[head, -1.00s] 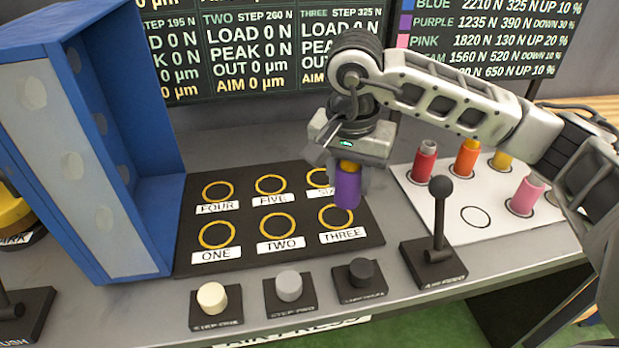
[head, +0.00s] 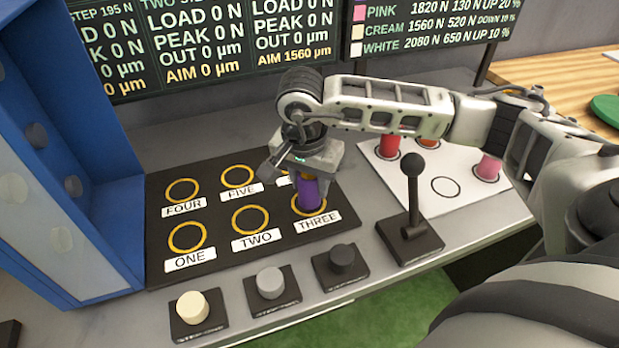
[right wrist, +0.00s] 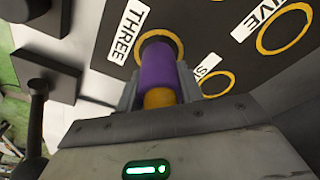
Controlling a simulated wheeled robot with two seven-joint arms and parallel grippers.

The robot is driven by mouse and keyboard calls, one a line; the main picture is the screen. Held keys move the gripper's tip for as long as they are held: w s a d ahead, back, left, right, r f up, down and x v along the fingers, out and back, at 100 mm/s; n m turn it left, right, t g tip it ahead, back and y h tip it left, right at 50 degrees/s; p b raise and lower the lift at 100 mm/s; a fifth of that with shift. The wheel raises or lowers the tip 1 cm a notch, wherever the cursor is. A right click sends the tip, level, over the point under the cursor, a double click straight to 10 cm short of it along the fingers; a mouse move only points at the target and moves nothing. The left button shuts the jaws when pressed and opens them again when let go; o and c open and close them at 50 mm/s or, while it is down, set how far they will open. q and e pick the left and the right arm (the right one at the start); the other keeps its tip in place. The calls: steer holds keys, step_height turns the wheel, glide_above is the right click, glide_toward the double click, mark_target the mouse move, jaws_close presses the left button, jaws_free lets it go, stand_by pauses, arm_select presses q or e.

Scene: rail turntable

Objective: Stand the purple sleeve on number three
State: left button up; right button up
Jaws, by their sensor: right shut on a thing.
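The purple sleeve (head: 308,193) is upright between the fingers of my right gripper (head: 306,178). Its lower end is at the yellow ring of number three (head: 309,205) on the black mat (head: 215,219). In the right wrist view the purple sleeve (right wrist: 157,66) also shows, with an orange-yellow end towards the gripper (right wrist: 155,92) and its far end within the ring by the THREE label (right wrist: 128,30). My right gripper is shut on it. Whether its base touches the mat is hard to tell. My left gripper is not in view.
A lever (head: 413,200) stands just right of the mat. Three knobs line the front edge: cream (head: 193,307), grey (head: 270,281) and black (head: 342,259). A blue frame (head: 105,240) stands at left. A white board (head: 470,206) with a red sleeve (head: 389,146) and a pink sleeve (head: 488,167) is at right.

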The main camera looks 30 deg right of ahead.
mark_target(306, 180)
steer(key=shift+w+f+b, duration=0.1)
steer(key=shift+f+b, duration=0.1)
steer(key=shift+b, duration=0.1)
steer(key=o, duration=1.2)
steer(key=shift+r, duration=0.1)
steer(key=shift+o, duration=0.2)
steer(key=r, duration=0.4)
steer(key=a+r, duration=0.1)
steer(key=r, duration=0.3)
steer(key=s+r, duration=0.1)
steer(key=r, duration=0.3)
steer(key=shift+a+r+b, duration=0.1)
steer(key=shift+a+b, duration=0.2)
steer(key=shift+b, duration=0.05)
steer(key=shift+s, duration=0.1)
